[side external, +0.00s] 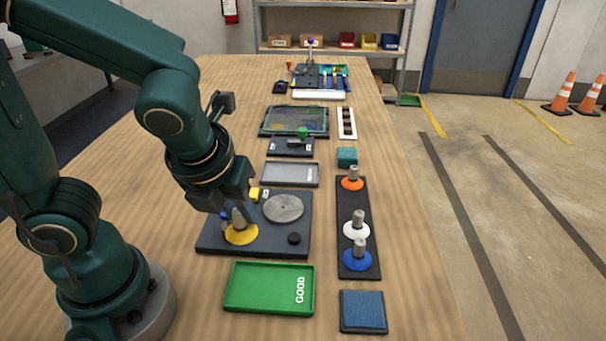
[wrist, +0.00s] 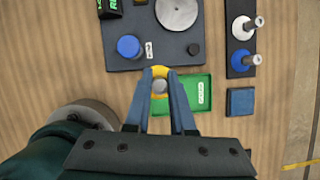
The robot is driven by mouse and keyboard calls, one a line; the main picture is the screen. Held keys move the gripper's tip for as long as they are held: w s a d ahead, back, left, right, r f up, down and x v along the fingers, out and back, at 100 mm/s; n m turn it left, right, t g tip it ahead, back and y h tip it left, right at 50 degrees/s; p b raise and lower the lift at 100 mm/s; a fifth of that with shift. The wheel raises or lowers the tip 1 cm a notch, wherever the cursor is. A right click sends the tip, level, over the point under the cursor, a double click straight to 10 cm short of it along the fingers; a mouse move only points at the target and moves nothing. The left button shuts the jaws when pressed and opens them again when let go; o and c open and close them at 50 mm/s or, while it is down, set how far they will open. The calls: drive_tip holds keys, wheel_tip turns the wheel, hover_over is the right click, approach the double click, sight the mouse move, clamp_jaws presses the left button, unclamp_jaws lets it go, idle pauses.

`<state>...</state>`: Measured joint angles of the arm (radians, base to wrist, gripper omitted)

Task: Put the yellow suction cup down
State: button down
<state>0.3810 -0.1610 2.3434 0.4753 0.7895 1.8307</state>
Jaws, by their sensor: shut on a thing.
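The yellow suction cup (side external: 241,236) has a wide yellow skirt and a grey stem. My gripper (side external: 239,213) is shut on its stem, with the skirt hanging below the fingers. In the side view the cup overlaps the front left part of a dark base plate (side external: 215,245); I cannot tell its height exactly. In the wrist view the yellow cup (wrist: 161,71) sits between the fingertips (wrist: 160,80), in front of the plate's edge and the green tray. A dark rack (side external: 352,205) holds orange, white and blue suction cups upright, with a gap between orange and white.
The plate carries a grey disc (side external: 283,208), a black knob (side external: 294,238) and a blue knob (wrist: 129,47). A green tray marked GOOD (side external: 265,287) lies in front, with a blue pad (side external: 363,311) to its right. A grey tray (side external: 290,173) lies behind the plate.

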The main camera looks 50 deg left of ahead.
drive_tip(key=d+f, duration=0.1)
drive_tip(key=d, duration=0.1)
drive_tip(key=d+f, duration=0.1)
drive_tip(key=d, duration=0.1)
drive_tip(key=d+f, duration=0.1)
drive_tip(key=d, duration=0.1)
drive_tip(key=shift+w+f, duration=0.2)
drive_tip(key=shift+f, duration=2.15)
drive_tip(key=shift+f, duration=0.15)
drive_tip(key=c, duration=0.8)
unclamp_jaws()
drive_tip(key=shift+o, duration=0.2)
